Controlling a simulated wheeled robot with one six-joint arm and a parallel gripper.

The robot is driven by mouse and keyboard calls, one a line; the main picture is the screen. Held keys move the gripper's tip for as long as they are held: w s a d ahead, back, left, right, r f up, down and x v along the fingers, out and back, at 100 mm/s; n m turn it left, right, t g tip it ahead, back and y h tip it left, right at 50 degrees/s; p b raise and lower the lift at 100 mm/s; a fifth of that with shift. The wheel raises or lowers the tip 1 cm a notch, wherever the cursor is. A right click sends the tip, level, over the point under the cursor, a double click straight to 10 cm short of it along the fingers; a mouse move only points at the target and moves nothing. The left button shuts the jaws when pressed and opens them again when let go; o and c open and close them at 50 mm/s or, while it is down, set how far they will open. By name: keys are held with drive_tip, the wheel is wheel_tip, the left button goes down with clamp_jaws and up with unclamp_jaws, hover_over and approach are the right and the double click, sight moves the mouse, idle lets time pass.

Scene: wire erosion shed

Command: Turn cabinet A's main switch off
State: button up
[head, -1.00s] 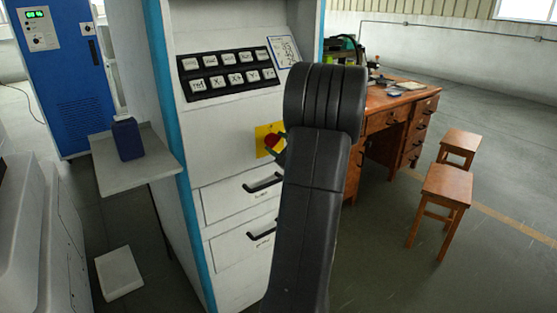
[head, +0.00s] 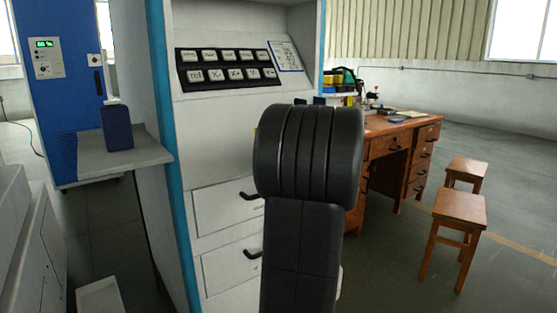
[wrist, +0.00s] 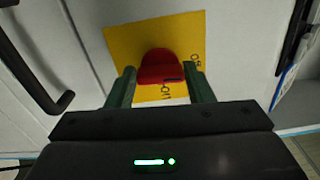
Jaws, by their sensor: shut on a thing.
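The main switch is a red knob (wrist: 160,66) on a yellow plate (wrist: 122,38) in the wrist view. Part of the plate's black lettering shows beside and below the knob. My gripper (wrist: 160,86) has one green finger on each side of the knob and is shut on it. The plate is fixed to a white cabinet face, which in the head view belongs to the white cabinet with blue edges (head: 225,135). There my dark arm hides the knob and my gripper. I cannot read any cabinet letter.
A black handle (wrist: 35,75) sits left of the plate in the wrist view. In the head view, drawers with black handles (head: 247,255) lie below, and a button panel (head: 228,68) above. A side shelf (head: 90,160) juts out left. A desk (head: 385,150) and stools (head: 460,210) stand right.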

drive_tip(key=shift+o, duration=0.2)
drive_tip(key=shift+n+b, duration=0.5)
drive_tip(key=shift+b, duration=0.05)
drive_tip(key=o, duration=1)
drive_tip(key=shift+c, duration=0.2)
drive_tip(key=p+v, duration=0.2)
drive_tip(key=v, duration=1.1)
drive_tip(key=shift+s+d, duration=0.2)
drive_tip(key=shift+s, duration=0.2)
drive_tip(key=b+x, duration=0.2)
drive_tip(key=x, duration=1.2)
